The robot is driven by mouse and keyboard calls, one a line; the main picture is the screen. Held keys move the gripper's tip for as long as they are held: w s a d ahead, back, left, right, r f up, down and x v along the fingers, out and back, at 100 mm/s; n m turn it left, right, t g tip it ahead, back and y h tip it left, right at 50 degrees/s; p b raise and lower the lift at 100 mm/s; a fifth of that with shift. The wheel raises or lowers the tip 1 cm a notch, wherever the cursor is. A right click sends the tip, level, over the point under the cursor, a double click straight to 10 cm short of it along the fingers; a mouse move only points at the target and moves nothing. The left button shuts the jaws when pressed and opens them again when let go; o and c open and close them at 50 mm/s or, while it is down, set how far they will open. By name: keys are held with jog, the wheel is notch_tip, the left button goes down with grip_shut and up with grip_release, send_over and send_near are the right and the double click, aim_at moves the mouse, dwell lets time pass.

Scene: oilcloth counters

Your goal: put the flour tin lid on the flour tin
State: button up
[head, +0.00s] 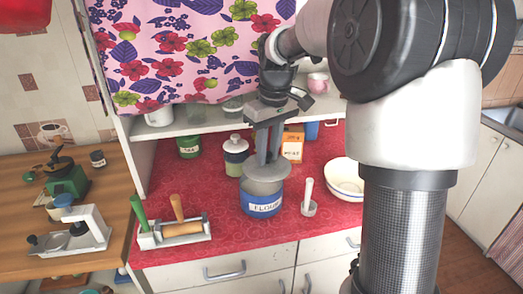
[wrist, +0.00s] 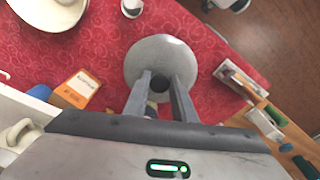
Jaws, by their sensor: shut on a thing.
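The blue flour tin (head: 262,205) stands upright on the red cloth, with a white label reading FLOUR. The round grey flour tin lid (head: 267,174) is level over the tin's top and covers most of its opening in the head view. I cannot tell whether the lid touches the rim. My gripper (head: 268,158) points down and is shut on the lid's knob. In the wrist view, the lid (wrist: 160,52) lies between and beyond the fingertips (wrist: 160,84), the dark knob between them. The tin is hidden under the lid there.
A lidded jar (head: 235,155) and an orange box (head: 292,146) stand behind the tin. A white bowl (head: 344,178) and a small white pestle and mortar (head: 308,200) are to the right. A rack with green- and brown-handled tools (head: 180,231) is at left. A shelf (head: 215,122) runs behind.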

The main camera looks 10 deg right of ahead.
jog(key=shift+w+a+r, duration=0.2)
jog(key=shift+w+a, duration=0.25)
jog(key=shift+a, duration=0.2)
jog(key=shift+s+a+f+b, duration=0.1)
jog(key=shift+s+f+b, duration=0.05)
jog(key=shift+f+b, duration=0.85)
jog(key=f, duration=0.1)
jog(key=f+b, duration=0.1)
jog(key=w+b, duration=0.1)
jog(key=shift+w+a+f, duration=0.1)
jog(key=shift+a+f, duration=0.2)
jog(key=shift+f, duration=0.1)
jog(key=shift+s+d+f, duration=0.1)
jog(key=shift+s+d, duration=0.1)
jog(key=shift+s, duration=0.05)
jog(key=shift+f, duration=0.2)
jog(key=shift+d, duration=0.1)
jog(key=shift+s+d+r, duration=0.1)
jog(key=shift+f, duration=0.35)
